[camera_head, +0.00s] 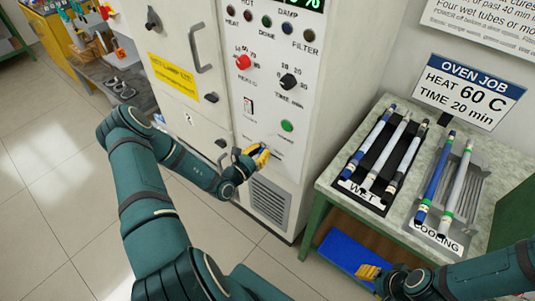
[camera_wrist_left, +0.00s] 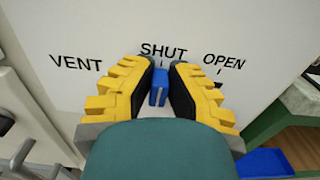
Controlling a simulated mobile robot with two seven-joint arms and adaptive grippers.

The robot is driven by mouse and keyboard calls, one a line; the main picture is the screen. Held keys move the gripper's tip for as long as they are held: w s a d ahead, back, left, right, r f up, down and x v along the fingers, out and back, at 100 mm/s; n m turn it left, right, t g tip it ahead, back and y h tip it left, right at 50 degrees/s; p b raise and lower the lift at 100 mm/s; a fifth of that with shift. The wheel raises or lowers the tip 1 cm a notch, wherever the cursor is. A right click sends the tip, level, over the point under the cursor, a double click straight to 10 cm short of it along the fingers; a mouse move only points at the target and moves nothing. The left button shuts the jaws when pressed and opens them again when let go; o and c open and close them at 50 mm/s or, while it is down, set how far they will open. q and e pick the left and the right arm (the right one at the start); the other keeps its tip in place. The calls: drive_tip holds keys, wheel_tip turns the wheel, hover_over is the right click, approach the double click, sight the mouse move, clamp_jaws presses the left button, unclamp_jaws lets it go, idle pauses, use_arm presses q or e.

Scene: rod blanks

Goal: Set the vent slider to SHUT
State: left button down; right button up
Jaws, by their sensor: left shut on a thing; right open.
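The vent slider is a blue knob (camera_wrist_left: 158,88) on the white oven front, seen in the left wrist view. It stands under the SHUT mark (camera_wrist_left: 163,50), to the left of the OPEN mark (camera_wrist_left: 223,62). My left gripper (camera_wrist_left: 157,75) is shut on the knob, with yellow fingers on both sides of it. In the head view my left gripper (camera_head: 260,155) is at the oven front below the green button, and its fingers hide the knob. My right gripper (camera_head: 368,271) is open and empty at the lower right, by the table.
The oven panel (camera_head: 265,95) carries a red knob (camera_head: 243,62), a black dial (camera_head: 288,81) and a green button (camera_head: 287,126). A vent grille (camera_head: 270,200) is below. A table (camera_head: 325,187) on the right holds WET and COOLING racks with rods. A blue bin (camera_head: 345,257) is under it.

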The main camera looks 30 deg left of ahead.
use_arm(q)
drive_tip(key=shift+w+a+r, duration=0.1)
drive_tip(key=shift+a, duration=0.1)
drive_tip(key=c, duration=0.9)
unclamp_jaws()
drive_tip(key=shift+a, duration=0.1)
drive_tip(key=shift+c, duration=0.2)
drive_tip(key=s, duration=1.2)
drive_tip(key=shift+a, duration=0.4)
